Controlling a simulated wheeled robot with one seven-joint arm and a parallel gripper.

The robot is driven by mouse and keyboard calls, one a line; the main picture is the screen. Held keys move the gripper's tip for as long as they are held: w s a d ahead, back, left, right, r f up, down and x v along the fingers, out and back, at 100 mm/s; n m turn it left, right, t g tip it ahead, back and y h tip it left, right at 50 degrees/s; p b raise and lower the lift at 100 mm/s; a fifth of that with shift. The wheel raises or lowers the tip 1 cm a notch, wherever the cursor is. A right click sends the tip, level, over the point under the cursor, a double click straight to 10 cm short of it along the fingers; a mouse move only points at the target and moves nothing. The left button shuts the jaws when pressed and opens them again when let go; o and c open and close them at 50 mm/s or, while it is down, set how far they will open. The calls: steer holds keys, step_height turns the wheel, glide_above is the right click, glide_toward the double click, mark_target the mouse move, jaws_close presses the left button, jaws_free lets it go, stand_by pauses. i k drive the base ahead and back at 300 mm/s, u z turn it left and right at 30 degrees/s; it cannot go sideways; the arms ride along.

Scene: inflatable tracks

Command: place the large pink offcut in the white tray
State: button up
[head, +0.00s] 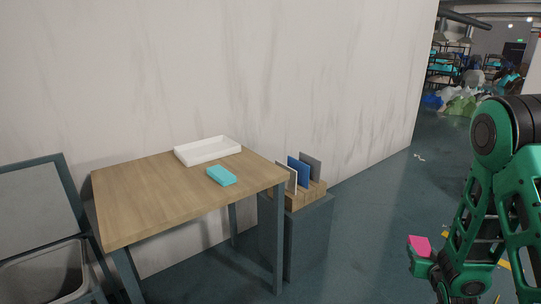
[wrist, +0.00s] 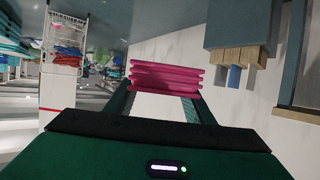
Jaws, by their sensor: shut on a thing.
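The pink offcut (wrist: 165,77) is held between the fingers of my gripper (wrist: 165,97) in the wrist view, where it shows as a ridged pink stack. The same pink offcut (head: 420,244) shows at the lower right of the head view, at the end of my arm, well to the right of the table. My gripper (head: 420,262) is shut on it, away from any surface. The white tray (head: 208,152) lies at the back of the wooden table against the wall. Its visible inside looks empty.
A turquoise block (head: 221,176) lies on the wooden table (head: 150,195) in front of the tray. Right of the table, a dark stand (head: 308,240) bears a wooden rack (head: 303,197) with upright grey and blue panels. A grey bin (head: 45,270) stands at the lower left. The table's left half is bare.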

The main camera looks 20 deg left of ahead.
mark_target(207, 151)
steer(key=u, duration=0.25)
steer(key=i, duration=0.1)
steer(key=u, duration=1.05)
